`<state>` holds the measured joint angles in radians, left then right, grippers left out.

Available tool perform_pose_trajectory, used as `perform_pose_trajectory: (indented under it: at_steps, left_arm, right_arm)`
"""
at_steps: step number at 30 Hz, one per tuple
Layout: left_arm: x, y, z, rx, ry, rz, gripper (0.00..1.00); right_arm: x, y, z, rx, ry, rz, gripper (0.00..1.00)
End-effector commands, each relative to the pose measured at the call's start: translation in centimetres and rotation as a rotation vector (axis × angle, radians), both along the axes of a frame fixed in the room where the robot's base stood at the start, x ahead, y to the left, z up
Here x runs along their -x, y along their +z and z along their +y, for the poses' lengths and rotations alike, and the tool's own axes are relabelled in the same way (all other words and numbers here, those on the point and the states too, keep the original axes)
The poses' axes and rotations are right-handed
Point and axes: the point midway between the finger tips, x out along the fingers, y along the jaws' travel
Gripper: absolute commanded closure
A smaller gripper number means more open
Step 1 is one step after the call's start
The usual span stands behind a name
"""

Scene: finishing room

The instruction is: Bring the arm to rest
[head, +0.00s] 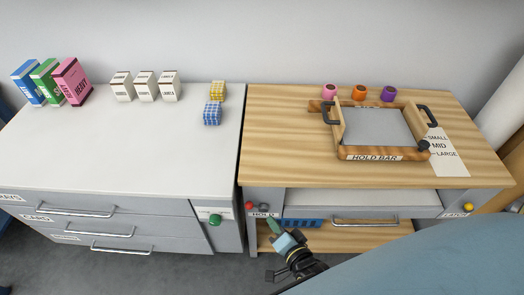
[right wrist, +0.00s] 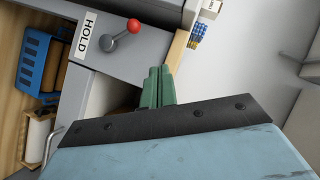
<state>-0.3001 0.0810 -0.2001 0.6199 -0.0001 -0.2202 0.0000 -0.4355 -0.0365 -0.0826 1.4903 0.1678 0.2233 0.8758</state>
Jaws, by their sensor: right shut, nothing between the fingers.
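My right gripper (head: 273,228) is in front of the wooden bench, just below the front panel marked HOLD. Its green fingers are shut with nothing between them; they also show in the right wrist view (right wrist: 158,88). In the right wrist view the fingers are near a lever with a red knob (right wrist: 134,25) beside the HOLD label (right wrist: 86,32), apart from the knob as far as I can tell. In the head view the red knob (head: 249,206) is left of and above the fingertips. My left gripper is in neither view.
A framed tray marked HOLD BAR (head: 375,157) sits on the wooden bench (head: 285,150), with several coloured rolls behind it. The white counter (head: 120,140) holds boxes and two checked blocks. A blue basket (head: 300,224) is under the bench. Drawer handles (head: 365,222) stick out in front.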

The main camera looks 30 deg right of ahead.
Motion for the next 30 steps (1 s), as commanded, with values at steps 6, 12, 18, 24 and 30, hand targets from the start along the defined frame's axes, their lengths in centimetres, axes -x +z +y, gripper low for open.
perform_pose_trajectory:
  at_steps: [6, 12, 18, 24, 30]
  left_arm:
    - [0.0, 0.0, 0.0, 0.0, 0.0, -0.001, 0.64]
    - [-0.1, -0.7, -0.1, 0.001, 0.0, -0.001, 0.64]
    - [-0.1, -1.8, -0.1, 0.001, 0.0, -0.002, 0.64]
    - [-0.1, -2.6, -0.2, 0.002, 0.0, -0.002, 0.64]
    - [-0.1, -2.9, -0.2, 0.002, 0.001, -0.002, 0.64]
  right_arm:
    - [0.2, -0.5, 0.0, 0.01, 0.007, 0.013, 1.0]
    - [3.7, -8.2, 0.6, 0.193, 0.133, 0.207, 1.0]
    - [13.0, -20.1, -0.2, 0.523, 0.446, 0.548, 1.0]
    - [23.7, -27.3, -3.2, 0.774, 0.8, 0.829, 1.0]
    - [29.6, -29.5, -5.5, 0.878, 1.009, 0.961, 1.0]
